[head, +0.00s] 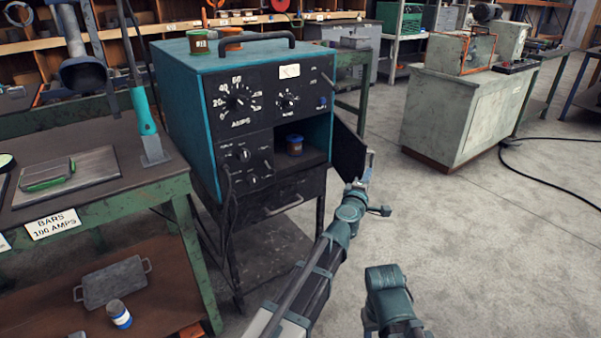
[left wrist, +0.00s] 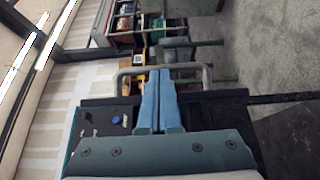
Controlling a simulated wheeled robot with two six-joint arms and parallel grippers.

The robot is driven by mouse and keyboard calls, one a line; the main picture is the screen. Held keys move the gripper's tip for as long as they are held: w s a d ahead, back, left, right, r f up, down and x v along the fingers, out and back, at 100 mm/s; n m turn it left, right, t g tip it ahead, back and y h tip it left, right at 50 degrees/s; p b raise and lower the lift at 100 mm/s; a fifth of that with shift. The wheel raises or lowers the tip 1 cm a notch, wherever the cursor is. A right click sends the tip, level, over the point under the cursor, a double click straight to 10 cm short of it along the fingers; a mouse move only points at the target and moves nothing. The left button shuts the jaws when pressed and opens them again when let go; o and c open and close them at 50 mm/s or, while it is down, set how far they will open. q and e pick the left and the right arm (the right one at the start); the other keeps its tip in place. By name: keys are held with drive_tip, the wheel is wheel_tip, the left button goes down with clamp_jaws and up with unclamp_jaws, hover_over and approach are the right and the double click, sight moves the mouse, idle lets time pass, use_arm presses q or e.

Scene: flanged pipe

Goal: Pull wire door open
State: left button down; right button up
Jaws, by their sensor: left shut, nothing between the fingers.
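The blue and black welding machine (head: 275,110) stands in the middle of the head view. Its black wire door (head: 349,153) is swung outward at the right side of an open compartment. A small blue and orange can (head: 294,145) sits inside the compartment. My left gripper (head: 370,158) is at the outer edge of the door, in front of it; I cannot tell whether it touches. In the left wrist view its blue fingers (left wrist: 160,78) are shut together with nothing between them. My right gripper does not show.
A green workbench (head: 110,210) with a plate and a torch stands close on the left. A grey cabinet (head: 460,115) stands at the right, with a black cable (head: 545,170) on the floor.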

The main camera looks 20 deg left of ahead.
use_arm(q)
drive_tip(key=s+a+m+g+h, duration=0.1)
drive_tip(key=a+m+h, duration=0.1)
drive_tip(key=a, duration=0.8)
drive_tip(key=s+a+m+g+h, duration=0.1)
drive_tip(key=s+a+m+h, duration=0.1)
drive_tip(key=a, duration=0.8)
drive_tip(key=shift+s+h, duration=0.2)
drive_tip(key=shift+h, duration=0.7)
drive_tip(key=b+v, duration=0.1)
drive_tip(key=v, duration=0.9)
drive_tip(key=x, duration=1)
drive_tip(key=shift+a+f, duration=0.2)
drive_tip(key=shift+f, duration=0.2)
drive_tip(key=shift+w, duration=0.1)
